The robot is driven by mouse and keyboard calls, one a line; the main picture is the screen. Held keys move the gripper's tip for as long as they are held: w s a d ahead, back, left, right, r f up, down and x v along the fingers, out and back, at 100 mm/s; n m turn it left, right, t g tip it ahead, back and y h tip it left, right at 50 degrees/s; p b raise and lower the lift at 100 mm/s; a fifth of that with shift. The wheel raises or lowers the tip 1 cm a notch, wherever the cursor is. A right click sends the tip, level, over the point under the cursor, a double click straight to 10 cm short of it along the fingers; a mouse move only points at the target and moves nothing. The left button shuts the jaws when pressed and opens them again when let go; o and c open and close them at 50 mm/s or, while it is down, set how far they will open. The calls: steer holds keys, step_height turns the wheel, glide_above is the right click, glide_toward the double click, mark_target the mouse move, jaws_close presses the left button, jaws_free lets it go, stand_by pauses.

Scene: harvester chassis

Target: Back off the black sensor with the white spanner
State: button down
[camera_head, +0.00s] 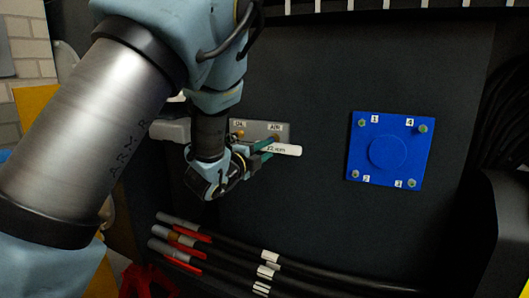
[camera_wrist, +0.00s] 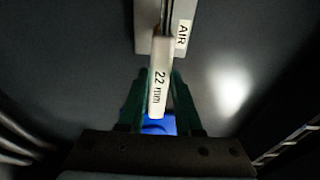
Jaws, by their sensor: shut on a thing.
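The white spanner (camera_head: 286,150), marked 22 mm, is held between the green fingers of my gripper (camera_head: 258,156). In the wrist view the spanner (camera_wrist: 158,88) runs up between the fingers towards the grey plate (camera_wrist: 144,40) beside the AIR label. The grey plate (camera_head: 256,127) carries labels that look like OIL and AIR, with a small brass-coloured fitting (camera_head: 238,135) under the left one. I cannot make out a black sensor; the spot under AIR is partly covered by the gripper and spanner. Whether the spanner's far end touches a fitting cannot be told.
A blue square plate (camera_head: 388,149) with numbered bolts is on the dark panel (camera_head: 320,200) to the right. Black hoses (camera_head: 300,273) with red and white bands run below. The panel between the grey and blue plates is clear.

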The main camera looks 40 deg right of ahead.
steer(key=shift+w+d, duration=0.1)
steer(key=shift+d, duration=0.05)
steer(key=shift+w+d, duration=0.35)
steer(key=shift+d, duration=0.25)
steer(key=shift+w+d, duration=0.2)
steer(key=shift+d, duration=0.15)
steer(key=shift+w+a+r+n+p, duration=0.15)
steer(key=shift+r+n+p, duration=0.15)
steer(key=shift+r+n, duration=1.3)
steer(key=shift+r, duration=0.25)
steer(key=shift+w+a+r+n+t+h+p, duration=0.1)
steer(key=shift+w+r+n+t+h+p, duration=0.15)
steer(key=shift+r+n, duration=0.45)
steer(key=shift+w+a+r+n+t+h+p, duration=0.15)
steer(key=shift+w+r+n, duration=0.2)
steer(key=shift+r, duration=0.5)
